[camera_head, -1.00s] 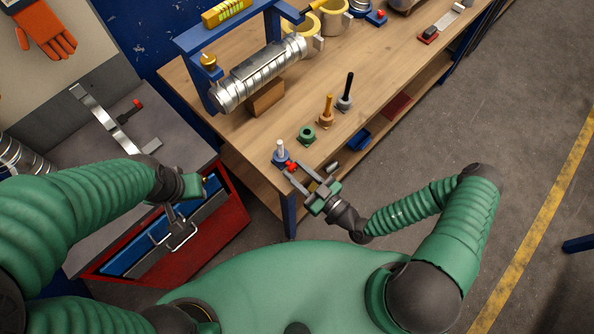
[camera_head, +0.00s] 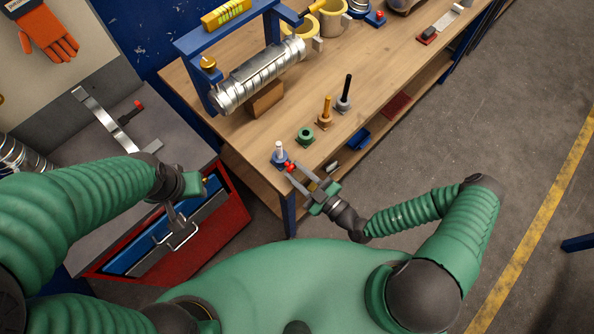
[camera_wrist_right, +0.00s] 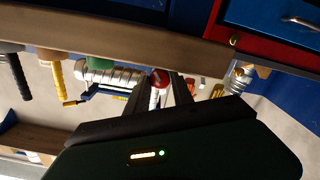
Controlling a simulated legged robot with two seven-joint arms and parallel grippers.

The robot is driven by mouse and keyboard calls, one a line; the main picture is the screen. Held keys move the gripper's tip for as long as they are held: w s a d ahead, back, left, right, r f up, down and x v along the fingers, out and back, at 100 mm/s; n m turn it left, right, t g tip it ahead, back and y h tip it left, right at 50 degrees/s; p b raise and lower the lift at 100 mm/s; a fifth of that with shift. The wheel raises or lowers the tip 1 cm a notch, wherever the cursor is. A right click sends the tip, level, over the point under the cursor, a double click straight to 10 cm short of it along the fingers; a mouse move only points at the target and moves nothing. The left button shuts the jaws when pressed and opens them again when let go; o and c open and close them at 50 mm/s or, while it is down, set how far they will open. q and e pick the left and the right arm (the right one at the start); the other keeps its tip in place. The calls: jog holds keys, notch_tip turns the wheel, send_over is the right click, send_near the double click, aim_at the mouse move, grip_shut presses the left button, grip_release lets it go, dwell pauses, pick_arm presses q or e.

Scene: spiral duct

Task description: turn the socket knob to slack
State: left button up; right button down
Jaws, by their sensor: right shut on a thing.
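A blue socket (camera_head: 279,158) with a pale upright post stands at the bench's near corner. Its small red knob (camera_head: 290,166) sits on the side facing me. My right gripper (camera_head: 291,172) reaches it from the lower right and is shut on the red knob. In the right wrist view the red knob (camera_wrist_right: 160,78) shows between the dark fingers (camera_wrist_right: 162,95). The fingers partly hide the knob. My left gripper (camera_head: 188,200) is over the red drawer cabinet, away from the socket; its jaw opening is not clear.
A silver spiral duct (camera_head: 258,75) lies under a blue frame. The cabinet (camera_head: 232,222) has a handle near my left gripper.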

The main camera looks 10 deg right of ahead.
jog(key=c, duration=1.1)
grip_release()
jog(key=shift+d, duration=0.1)
jog(key=shift+f, duration=0.1)
jog(key=shift+s+d, duration=0.15)
jog(key=shift+s, duration=0.1)
jog(key=b+v, duration=0.4)
jog(key=v, duration=1.2)
jog(key=shift+s+d, duration=0.1)
